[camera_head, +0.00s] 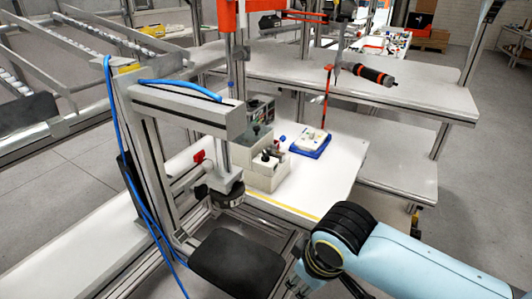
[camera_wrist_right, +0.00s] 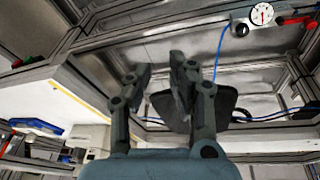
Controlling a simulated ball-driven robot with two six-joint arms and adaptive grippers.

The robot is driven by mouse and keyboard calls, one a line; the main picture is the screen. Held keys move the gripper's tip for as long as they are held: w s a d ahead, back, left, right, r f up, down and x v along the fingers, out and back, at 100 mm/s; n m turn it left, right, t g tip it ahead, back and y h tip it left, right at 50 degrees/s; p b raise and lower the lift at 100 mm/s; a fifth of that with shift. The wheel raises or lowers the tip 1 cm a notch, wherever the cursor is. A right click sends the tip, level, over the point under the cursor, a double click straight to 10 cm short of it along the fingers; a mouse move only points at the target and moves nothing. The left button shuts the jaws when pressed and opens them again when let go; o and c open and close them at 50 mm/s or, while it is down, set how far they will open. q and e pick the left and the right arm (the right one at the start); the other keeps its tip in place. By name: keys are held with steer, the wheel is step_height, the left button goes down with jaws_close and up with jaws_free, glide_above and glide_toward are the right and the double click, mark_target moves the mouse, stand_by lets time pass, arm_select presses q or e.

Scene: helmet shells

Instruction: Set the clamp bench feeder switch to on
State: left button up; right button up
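The clamp bench shows in the head view as a grey frame (camera_head: 190,118) with a blue hose, above a white table (camera_head: 325,182). A small grey control box (camera_head: 259,108) stands on the table behind beige blocks (camera_head: 266,176). I cannot make out the feeder switch or its setting for sure. My right gripper (camera_head: 298,283) is at the bottom of the head view, in front of the table edge and partly cut off. In the right wrist view its two fingers (camera_wrist_right: 160,68) are apart with nothing between them. My left gripper is not in view.
A dark pad (camera_head: 237,262) stands left of my right gripper. A blue tray (camera_head: 311,143) lies on the table. The right wrist view shows a round gauge (camera_wrist_right: 262,14) on the frame.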

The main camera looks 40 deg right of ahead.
steer(key=w+r, duration=0.3)
steer(key=r, duration=0.1)
steer(key=m+h+p, duration=0.1)
steer(key=m+p, duration=0.2)
steer(key=m, duration=0.3)
glide_toward(266, 154)
steer(key=shift+t, duration=0.5)
steer(key=x, duration=0.8)
steer(key=shift+s+f, duration=0.3)
jaws_close()
